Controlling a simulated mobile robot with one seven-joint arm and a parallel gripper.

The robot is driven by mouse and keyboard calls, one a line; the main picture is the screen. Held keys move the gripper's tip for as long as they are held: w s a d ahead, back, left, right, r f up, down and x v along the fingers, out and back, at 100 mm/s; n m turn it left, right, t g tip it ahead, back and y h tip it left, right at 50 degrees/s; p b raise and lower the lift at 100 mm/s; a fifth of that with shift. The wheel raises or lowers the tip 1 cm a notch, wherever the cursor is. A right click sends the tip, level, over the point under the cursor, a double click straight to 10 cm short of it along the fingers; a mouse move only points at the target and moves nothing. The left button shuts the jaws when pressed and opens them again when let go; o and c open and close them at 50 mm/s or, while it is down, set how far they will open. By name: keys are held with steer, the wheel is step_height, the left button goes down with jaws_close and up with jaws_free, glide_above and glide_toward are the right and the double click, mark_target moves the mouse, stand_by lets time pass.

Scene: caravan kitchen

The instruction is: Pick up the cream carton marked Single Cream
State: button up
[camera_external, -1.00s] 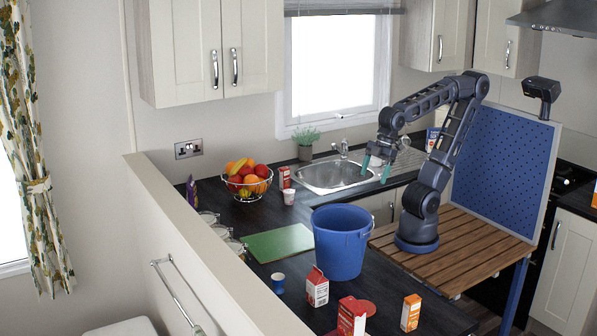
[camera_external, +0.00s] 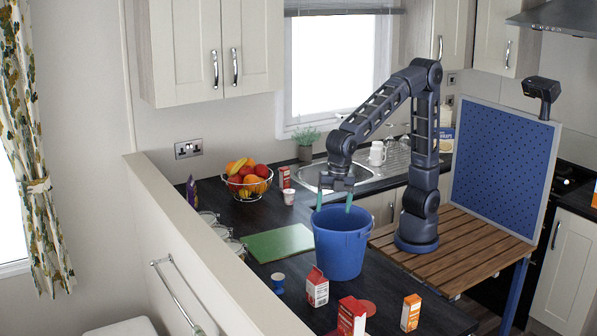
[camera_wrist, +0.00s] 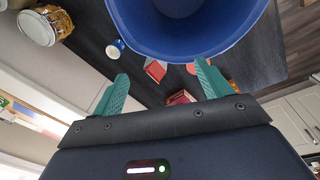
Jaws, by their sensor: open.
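Several cartons stand on the dark worktop, and I cannot read which one is marked Single Cream. A red and white carton (camera_external: 317,290) stands in front of the bucket. A redder carton (camera_external: 351,318) is nearer the bottom edge, and an orange and white carton (camera_external: 411,313) is to its right. A small red and white carton (camera_external: 284,178) stands by the fruit bowl. My gripper (camera_external: 334,204) is open and empty, with its teal fingers pointing down by the bucket's rim. In the wrist view, a red carton (camera_wrist: 156,70) shows between the fingers, beyond them.
A blue bucket (camera_external: 341,250) stands near my gripper and fills the top of the wrist view (camera_wrist: 190,38). A green board (camera_external: 278,243), a blue cup (camera_external: 278,283), a fruit bowl (camera_external: 248,190) and glass jars (camera_external: 222,232) stand left. A low wall (camera_external: 205,240) borders the worktop.

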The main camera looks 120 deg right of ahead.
mark_target(318, 275)
steer(key=w+a+f+n, duration=0.1)
steer(key=w+a+f, duration=0.1)
steer(key=w+f, duration=0.1)
steer(key=w+a+f+n+g, duration=0.1)
steer(key=w+a+f+n, duration=0.1)
steer(key=w+a+f, duration=0.1)
steer(key=w+a+f+n, duration=0.2)
steer(key=w+f, duration=0.1)
steer(key=w, duration=0.2)
steer(key=shift+w+a+f, duration=0.1)
steer(key=shift+w+a, duration=0.2)
step_height(318, 275, down, 5)
steer(key=shift+f, duration=0.2)
steer(key=shift+s+f, duration=0.15)
steer(key=shift+f, duration=1.2)
steer(key=shift+s+f, duration=0.1)
steer(key=shift+f, duration=1.25)
steer(key=c, duration=1.6)
